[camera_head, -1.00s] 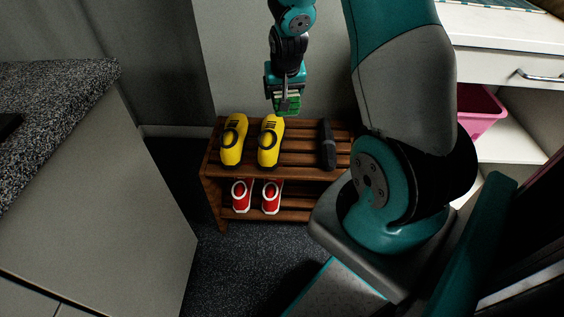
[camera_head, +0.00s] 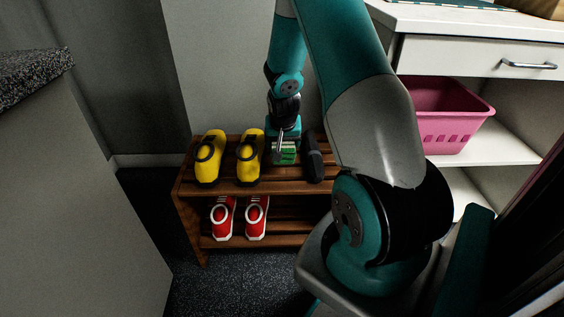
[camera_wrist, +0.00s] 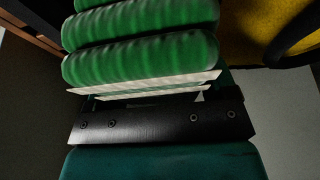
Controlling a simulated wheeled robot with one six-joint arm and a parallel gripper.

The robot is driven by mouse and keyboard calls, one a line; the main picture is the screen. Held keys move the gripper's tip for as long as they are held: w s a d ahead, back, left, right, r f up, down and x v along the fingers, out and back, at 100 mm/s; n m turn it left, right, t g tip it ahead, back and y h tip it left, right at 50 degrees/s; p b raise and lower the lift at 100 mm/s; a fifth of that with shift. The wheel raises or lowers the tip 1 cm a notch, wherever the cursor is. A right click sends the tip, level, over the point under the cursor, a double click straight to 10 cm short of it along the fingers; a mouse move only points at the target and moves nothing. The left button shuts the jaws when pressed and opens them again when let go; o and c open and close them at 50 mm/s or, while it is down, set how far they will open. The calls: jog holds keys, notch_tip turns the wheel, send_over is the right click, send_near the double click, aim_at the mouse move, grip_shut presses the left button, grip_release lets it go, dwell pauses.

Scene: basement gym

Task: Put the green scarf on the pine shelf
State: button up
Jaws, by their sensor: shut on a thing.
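The green scarf, folded in thick ribbed rolls, fills the upper middle of the wrist view (camera_wrist: 140,60). In the head view the scarf (camera_head: 287,152) is small and partly hidden by my gripper (camera_head: 282,156). My gripper is shut on it and points down over the top tier of the brown slatted wooden shelf (camera_head: 190,187). The scarf is between the right yellow shoe and a dark object. I cannot tell whether it touches the slats.
Two yellow shoes (camera_head: 209,160) stand on the top tier left of the scarf. A dark elongated object (camera_head: 313,160) lies close on its right. Red shoes (camera_head: 222,217) stand on the lower tier. A pink basket (camera_head: 450,120) sits in the white unit at right.

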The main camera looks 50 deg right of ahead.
jog(key=shift+f+b, duration=0.85)
jog(key=shift+f, duration=2.05)
jog(key=shift+f, duration=0.15)
jog(key=o, duration=0.9)
